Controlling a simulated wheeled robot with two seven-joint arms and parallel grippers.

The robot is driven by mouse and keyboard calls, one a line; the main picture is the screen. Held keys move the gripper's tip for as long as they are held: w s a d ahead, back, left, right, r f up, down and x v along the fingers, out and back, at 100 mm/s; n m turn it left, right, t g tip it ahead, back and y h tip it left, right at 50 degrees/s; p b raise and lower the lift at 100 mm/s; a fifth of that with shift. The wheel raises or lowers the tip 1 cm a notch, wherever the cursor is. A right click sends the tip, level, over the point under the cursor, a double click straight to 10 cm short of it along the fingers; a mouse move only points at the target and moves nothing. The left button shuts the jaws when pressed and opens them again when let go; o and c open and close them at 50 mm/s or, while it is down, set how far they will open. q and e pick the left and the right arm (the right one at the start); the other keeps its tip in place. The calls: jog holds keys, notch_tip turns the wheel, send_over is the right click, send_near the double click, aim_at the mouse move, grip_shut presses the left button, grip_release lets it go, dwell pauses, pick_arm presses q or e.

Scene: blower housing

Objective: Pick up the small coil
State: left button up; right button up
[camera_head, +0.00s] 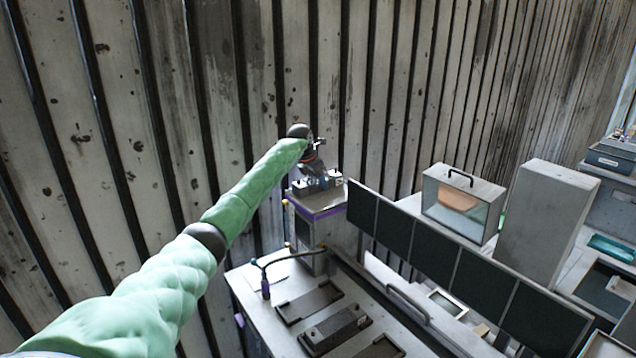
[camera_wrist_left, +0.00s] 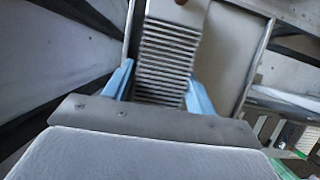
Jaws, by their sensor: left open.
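In the left wrist view a grey, closely ribbed piece (camera_wrist_left: 165,60) that looks like the small coil lies between the two blue fingers of my left gripper (camera_wrist_left: 158,88). The fingers stand apart on either side of it; I cannot tell whether they touch it. The near end of the piece is hidden behind the gripper body. In the head view my left gripper (camera_head: 319,181) is far off at the end of the green-sleeved arm, at the top of a grey stand with purple trim (camera_head: 322,212). The coil is too small to make out there.
A ribbed, stained wall (camera_head: 230,90) rises close behind the stand. A row of dark panels (camera_head: 455,265) and a windowed box with a handle (camera_head: 462,205) stand to the right. A grey bench (camera_head: 275,320) with recessed trays and a thin dark cable (camera_head: 290,257) lies in front.

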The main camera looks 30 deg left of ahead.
pick_arm(q)
jog(key=shift+c, duration=0.3)
jog(key=shift+r, duration=0.1)
jog(key=c, duration=0.9)
pick_arm(e)
jog(key=shift+a, duration=0.1)
jog(key=shift+f, duration=0.15)
